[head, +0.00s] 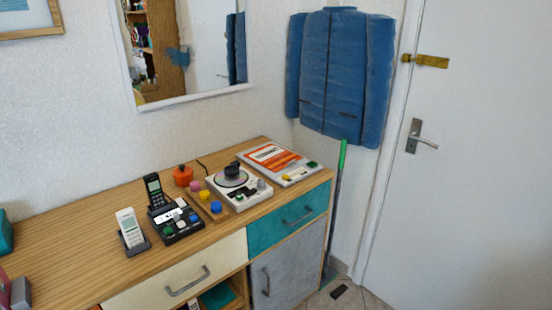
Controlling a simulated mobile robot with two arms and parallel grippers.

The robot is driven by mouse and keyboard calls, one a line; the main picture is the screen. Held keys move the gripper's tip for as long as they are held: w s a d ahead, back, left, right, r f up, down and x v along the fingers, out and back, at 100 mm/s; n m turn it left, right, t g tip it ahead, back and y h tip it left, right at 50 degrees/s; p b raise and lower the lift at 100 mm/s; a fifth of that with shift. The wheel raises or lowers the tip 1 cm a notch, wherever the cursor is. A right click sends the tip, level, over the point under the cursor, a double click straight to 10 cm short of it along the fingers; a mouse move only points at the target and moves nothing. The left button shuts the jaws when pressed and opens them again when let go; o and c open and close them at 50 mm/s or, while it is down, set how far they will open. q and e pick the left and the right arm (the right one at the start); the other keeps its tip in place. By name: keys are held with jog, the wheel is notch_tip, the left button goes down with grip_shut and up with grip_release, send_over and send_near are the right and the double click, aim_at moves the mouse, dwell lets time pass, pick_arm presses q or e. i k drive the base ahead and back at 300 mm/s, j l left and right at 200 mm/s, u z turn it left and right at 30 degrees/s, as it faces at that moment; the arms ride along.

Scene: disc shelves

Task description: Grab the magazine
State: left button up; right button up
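A magazine (274,155) with an orange and white cover lies flat at the far right end of the wooden cabinet top. It seems to rest on a flat white device with small knobs (302,172), though I cannot tell exactly how they meet. Neither of my grippers shows in the head view.
The cabinet top (75,235) also holds a white record player (240,188), coloured knobs (204,194), an orange pot (183,175), a black phone base (176,221) and a white handset (130,228). A green-handled pole (337,190) stands beside the cabinet, near the door (470,190).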

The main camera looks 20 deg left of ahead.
aim_at(275, 159)
jog(key=u, duration=0.7)
jog(key=i+l+u, duration=0.1)
jog(key=l+u, duration=0.3)
jog(key=i+l+u, duration=0.1)
jog(key=u, duration=0.25)
jog(key=l+u, duration=0.8)
